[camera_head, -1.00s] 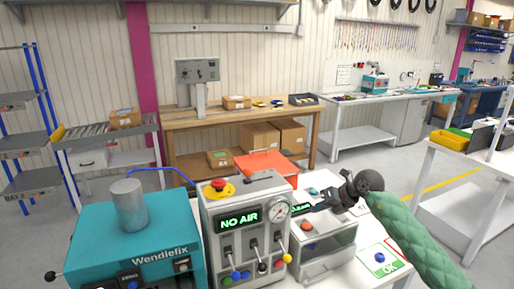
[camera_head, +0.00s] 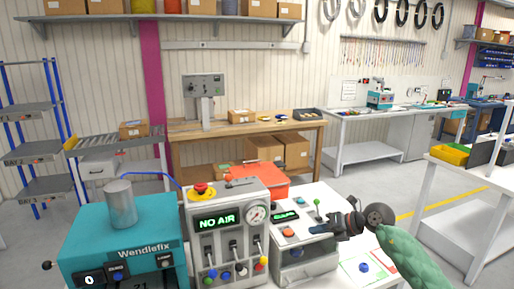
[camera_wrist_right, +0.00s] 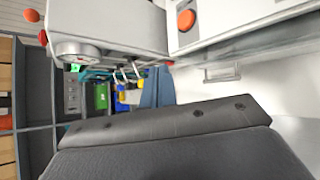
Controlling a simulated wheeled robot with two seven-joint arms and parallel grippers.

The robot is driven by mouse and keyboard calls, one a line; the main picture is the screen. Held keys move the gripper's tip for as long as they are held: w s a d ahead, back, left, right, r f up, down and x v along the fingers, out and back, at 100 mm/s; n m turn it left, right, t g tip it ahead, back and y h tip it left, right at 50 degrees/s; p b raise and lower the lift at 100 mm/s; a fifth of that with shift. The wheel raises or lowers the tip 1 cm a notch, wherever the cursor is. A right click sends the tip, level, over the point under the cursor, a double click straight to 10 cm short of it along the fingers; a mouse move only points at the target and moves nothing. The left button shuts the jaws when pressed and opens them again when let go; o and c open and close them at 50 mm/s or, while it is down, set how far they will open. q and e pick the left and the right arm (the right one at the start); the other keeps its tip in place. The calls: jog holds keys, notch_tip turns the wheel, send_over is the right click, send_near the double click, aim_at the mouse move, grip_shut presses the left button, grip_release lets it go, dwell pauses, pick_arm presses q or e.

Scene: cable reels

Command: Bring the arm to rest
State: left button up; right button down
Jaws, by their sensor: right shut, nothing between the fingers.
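My right gripper (camera_head: 338,229) is shut and empty, in front of the white bench machine (camera_head: 305,258) in the head view. My right arm, in a green padded sleeve (camera_head: 408,262), comes in from the lower right. My left gripper is not in view.
A grey control box (camera_head: 228,225) showing "NO AIR" stands left of my right gripper. The teal Wendlefix machine (camera_head: 125,235) stands further left. A red box (camera_head: 262,182) is behind. A white table (camera_head: 460,200) stands at the right, with open floor between.

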jog(key=s+a+r+m+t+y, duration=0.5)
jog(key=s+a+m+t+y, duration=0.1)
jog(key=s+m+t, duration=0.15)
jog(key=s+d+f+m+t+h, duration=0.1)
jog(key=s+d+f+m+h, duration=0.75)
jog(key=m, duration=0.45)
jog(key=s+d+f+m+t+h, duration=0.1)
jog(key=s+d+f+m+h, duration=0.4)
jog(key=f+m+h, duration=0.75)
jog(key=s+a+f+m+g+y, duration=0.2)
jog(key=s+f+g, duration=0.35)
jog(key=s, duration=0.65)
jog(key=s+a+f+m+g+y, duration=0.1)
jog(key=s+a+f+g+y, duration=0.35)
jog(key=s, duration=0.75)
notch_tip(320, 180, down, 24)
jog(key=w+g+h, duration=0.2)
jog(key=w+g, duration=0.1)
jog(key=s+f, duration=0.4)
jog(key=f, duration=0.8)
jog(key=s+f, duration=0.5)
jog(key=f, duration=0.8)
jog(key=shift+b, duration=0.4)
